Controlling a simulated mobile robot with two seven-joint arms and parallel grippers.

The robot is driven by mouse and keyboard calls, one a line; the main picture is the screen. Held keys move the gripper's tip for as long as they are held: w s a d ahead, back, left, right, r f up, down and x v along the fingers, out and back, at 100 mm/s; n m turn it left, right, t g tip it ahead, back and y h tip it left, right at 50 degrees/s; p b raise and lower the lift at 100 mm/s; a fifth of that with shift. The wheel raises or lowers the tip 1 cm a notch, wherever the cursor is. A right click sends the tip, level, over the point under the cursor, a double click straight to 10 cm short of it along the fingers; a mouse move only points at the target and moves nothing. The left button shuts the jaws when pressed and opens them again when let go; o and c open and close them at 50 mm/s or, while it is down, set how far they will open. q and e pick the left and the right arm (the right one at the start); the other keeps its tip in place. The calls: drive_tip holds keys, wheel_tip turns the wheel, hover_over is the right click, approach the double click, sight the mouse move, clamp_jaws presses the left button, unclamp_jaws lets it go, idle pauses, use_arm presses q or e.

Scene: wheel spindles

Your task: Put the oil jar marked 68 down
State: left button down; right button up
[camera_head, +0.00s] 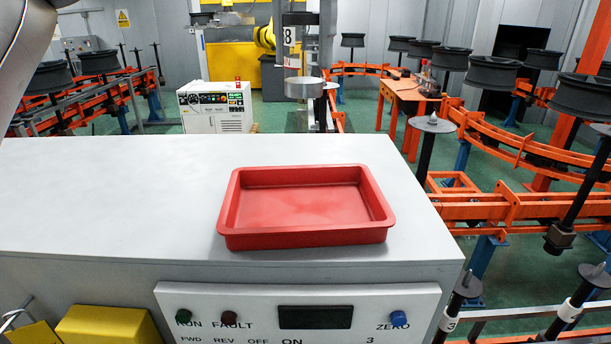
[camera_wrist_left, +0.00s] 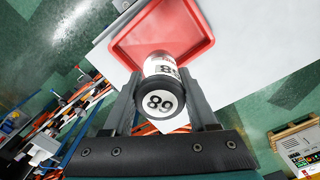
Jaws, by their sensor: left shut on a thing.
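The oil jar (camera_wrist_left: 160,100) shows in the left wrist view with a dark round lid and a white label. Both carry the number 68, which appears upside down there. My left gripper (camera_wrist_left: 160,80) is shut on the jar, one finger on each side. The jar overlaps the edge of a red tray (camera_wrist_left: 136,44) behind it in that view; I cannot tell the gap between them. In the head view the red tray (camera_head: 232,241) is empty on a grey-white cabinet top.
The cabinet top (camera_head: 110,195) is bare left of the tray. Its front panel (camera_head: 300,300) has buttons and a dark display. Orange rails (camera_head: 490,207) with spindles and dark wheels stand to the right. A white control box (camera_head: 215,107) stands behind.

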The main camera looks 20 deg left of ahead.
sight(304, 93)
use_arm(q)
drive_tip(key=shift+w+a+f, duration=0.1)
drive_tip(key=shift+f, duration=0.65)
wheel_tip(304, 93, down, 17)
drive_tip(key=shift+r, duration=0.15)
drive_tip(key=shift+c, duration=1)
unclamp_jaws()
wheel_tip(304, 93, up, 12)
